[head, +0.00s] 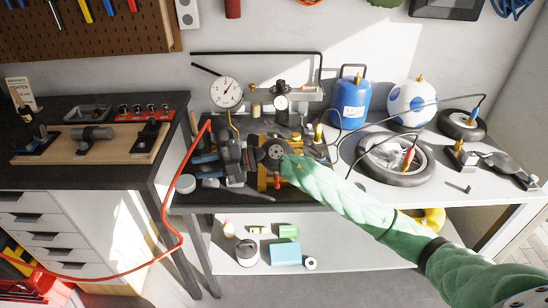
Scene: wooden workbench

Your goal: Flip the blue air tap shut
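My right arm comes in from the lower right in a green sleeve. Its gripper (197,167) points left over the left end of the light workbench. Its two blue-tipped fingers look apart, with nothing seen between them. I cannot pick out the blue air tap with certainty; it is too small or hidden by my wrist and gripper. My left gripper does not show.
A red hose (167,215) hangs at the left. A dark bench (60,178) with a wooden board (70,153) is at the left.

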